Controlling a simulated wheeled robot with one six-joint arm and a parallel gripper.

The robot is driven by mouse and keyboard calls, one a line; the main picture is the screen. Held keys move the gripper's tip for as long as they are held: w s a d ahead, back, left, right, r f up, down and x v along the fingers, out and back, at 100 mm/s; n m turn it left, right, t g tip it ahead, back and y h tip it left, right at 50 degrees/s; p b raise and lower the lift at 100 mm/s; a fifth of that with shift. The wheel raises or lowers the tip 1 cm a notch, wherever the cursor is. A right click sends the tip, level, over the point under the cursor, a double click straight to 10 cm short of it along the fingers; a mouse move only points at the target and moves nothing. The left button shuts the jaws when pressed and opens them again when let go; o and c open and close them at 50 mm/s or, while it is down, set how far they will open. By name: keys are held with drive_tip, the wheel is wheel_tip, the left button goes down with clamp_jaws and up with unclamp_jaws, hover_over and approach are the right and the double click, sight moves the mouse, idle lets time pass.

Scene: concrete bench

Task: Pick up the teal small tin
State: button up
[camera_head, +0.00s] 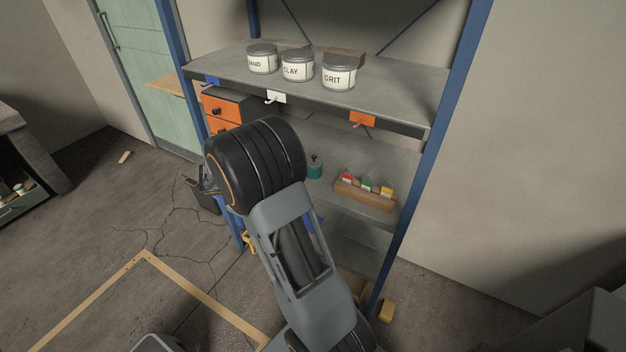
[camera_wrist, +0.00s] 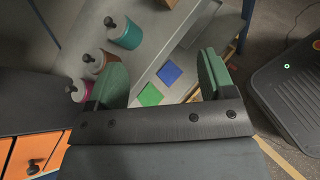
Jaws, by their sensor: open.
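The teal small tin (camera_head: 315,169) stands upright on the middle shelf, just right of my black wrist in the head view. In the wrist view the teal tin (camera_wrist: 126,35) has a dark knob on top and stands beyond my left finger, outside the gap between the fingers. My gripper (camera_wrist: 163,62) is open, with two green-padded fingers apart and nothing between them. In the head view my arm hides the gripper's fingers.
A reddish-brown tin (camera_wrist: 98,62) and a magenta tin (camera_wrist: 79,91) stand beside the teal one, close to my left finger. Blue (camera_wrist: 169,72) and green (camera_wrist: 150,95) squares show between the fingers. The upper shelf (camera_head: 410,95) holds labelled tins. A blue post (camera_head: 425,150) bounds the rack.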

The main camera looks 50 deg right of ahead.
drive_tip(key=w+d+f+n+t+h+b, duration=0.1)
drive_tip(key=w+d+f+n+h+b, duration=0.1)
drive_tip(key=w+d+f+n+h, duration=0.5)
drive_tip(key=m+y, duration=0.1)
approach(314, 161)
drive_tip(key=d, duration=0.2)
drive_tip(key=d+f, duration=0.1)
drive_tip(key=d, duration=0.1)
drive_tip(key=shift+s+d, duration=0.1)
drive_tip(key=shift+s, duration=0.05)
drive_tip(key=shift+s+d, duration=0.25)
drive_tip(key=shift+d, duration=1.25)
drive_tip(key=shift+s+d, duration=0.2)
drive_tip(key=shift+d, duration=1.3)
drive_tip(key=c, duration=0.7)
drive_tip(key=shift+c, duration=0.4)
drive_tip(key=shift+r, duration=0.1)
